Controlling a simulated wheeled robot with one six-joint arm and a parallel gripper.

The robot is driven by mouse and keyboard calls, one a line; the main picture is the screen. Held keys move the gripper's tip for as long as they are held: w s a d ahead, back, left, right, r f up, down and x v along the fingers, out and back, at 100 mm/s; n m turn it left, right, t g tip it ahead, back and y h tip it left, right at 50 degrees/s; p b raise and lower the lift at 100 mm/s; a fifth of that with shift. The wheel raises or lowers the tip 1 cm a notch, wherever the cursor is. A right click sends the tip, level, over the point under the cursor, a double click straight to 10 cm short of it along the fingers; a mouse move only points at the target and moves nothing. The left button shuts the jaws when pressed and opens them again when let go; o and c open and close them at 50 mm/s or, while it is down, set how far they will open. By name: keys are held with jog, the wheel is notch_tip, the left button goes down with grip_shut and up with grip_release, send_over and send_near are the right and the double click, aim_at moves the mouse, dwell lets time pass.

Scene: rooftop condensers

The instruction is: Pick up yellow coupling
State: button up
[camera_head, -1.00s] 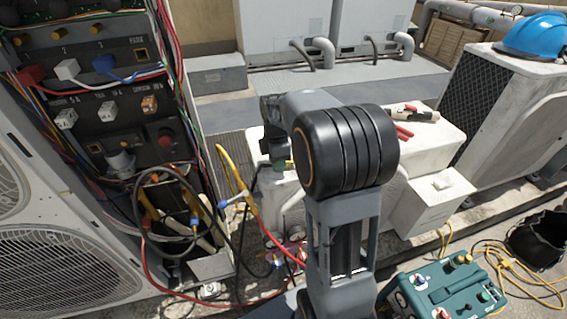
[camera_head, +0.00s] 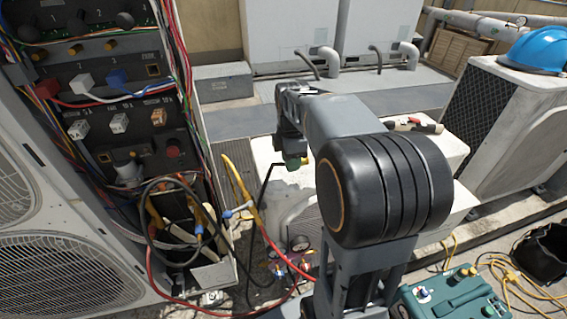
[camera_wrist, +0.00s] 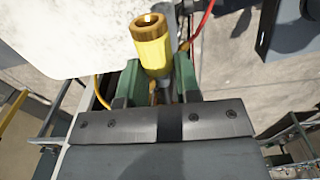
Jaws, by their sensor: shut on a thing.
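The yellow coupling (camera_wrist: 152,48) is a short cylinder with a brass-coloured open end. It stands out beyond the green fingers of my gripper (camera_wrist: 157,82) in the wrist view. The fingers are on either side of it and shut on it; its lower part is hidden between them. In the head view my gripper (camera_head: 296,163) hangs above the white condenser unit in the middle. The coupling is too small and covered to make out clearly there.
An open control cabinet (camera_head: 125,120) with loose wires and hoses stands at the left. A pressure gauge set (camera_head: 290,255) is below my gripper. A teal case (camera_head: 455,296) and yellow cable (camera_head: 520,285) lie at lower right.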

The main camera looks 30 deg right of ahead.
jog(key=s+d+r, duration=0.1)
jog(key=s+r, duration=0.4)
jog(key=s, duration=0.4)
jog(key=shift+s+d+p, duration=0.3)
jog(key=shift+d+p, duration=0.05)
jog(key=shift+d, duration=0.05)
jog(key=o, duration=0.4)
jog(key=c, duration=0.4)
